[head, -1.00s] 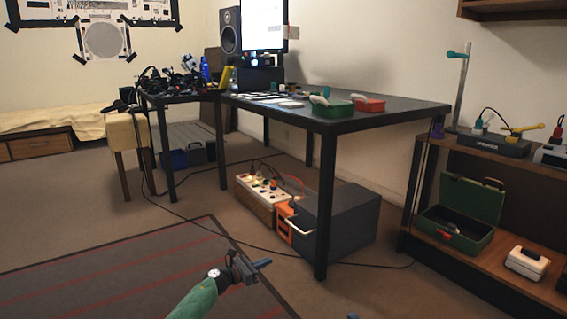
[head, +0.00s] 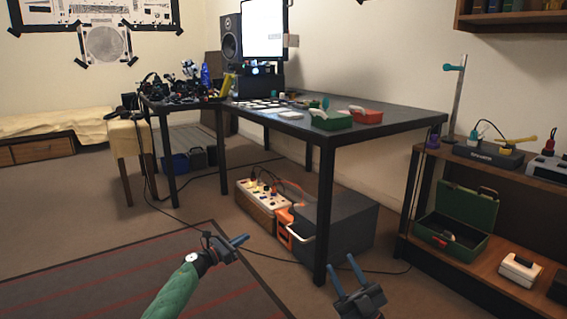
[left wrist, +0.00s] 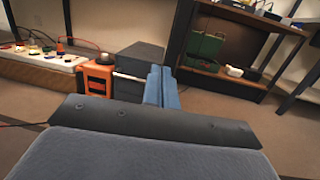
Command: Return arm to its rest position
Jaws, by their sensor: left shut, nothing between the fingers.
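My left gripper (head: 238,241) is on a green-sleeved arm in the lower middle of the head view, low over the floor near the striped rug. Its blue fingers are shut together with nothing between them, as the left wrist view (left wrist: 161,87) also shows. My right gripper (head: 348,273) shows at the bottom of the head view, right of the left one. Its two blue fingers are spread apart and empty. Both grippers are in front of the dark table (head: 372,131) and touch nothing that I can see.
Under the table stand a dark grey box (head: 345,218), an orange case (head: 283,224) and a white power strip (head: 262,194). A cable runs over the floor. At right, a wooden shelf (head: 478,262) holds an open green toolbox (head: 455,243). The striped rug (head: 95,280) is clear.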

